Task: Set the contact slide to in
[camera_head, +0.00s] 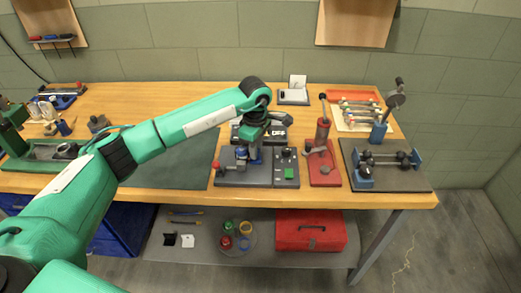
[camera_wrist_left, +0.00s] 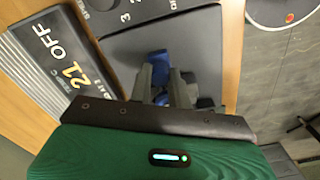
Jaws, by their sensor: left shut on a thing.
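A dark grey test unit (camera_head: 245,178) stands near the front edge of the workbench, with a red knob on its left side. My left gripper (camera_head: 246,153) comes down on this unit from above and is shut on a small blue part. In the left wrist view, the blue part (camera_wrist_left: 158,60) shows at the fingers of my left gripper (camera_wrist_left: 165,92); I cannot tell for sure that it is the contact slide. The fingers hide much of it, and its in or out position is not readable. My right gripper is not in view.
A display panel reading "21 OFF" (camera_wrist_left: 65,45) stands beside the unit. A block with a green button (camera_head: 288,172) adjoins it on the right, then a red press (camera_head: 322,150) and a dark plate with a blue-ended fixture (camera_head: 385,178). A green mat (camera_head: 180,165) lies left.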

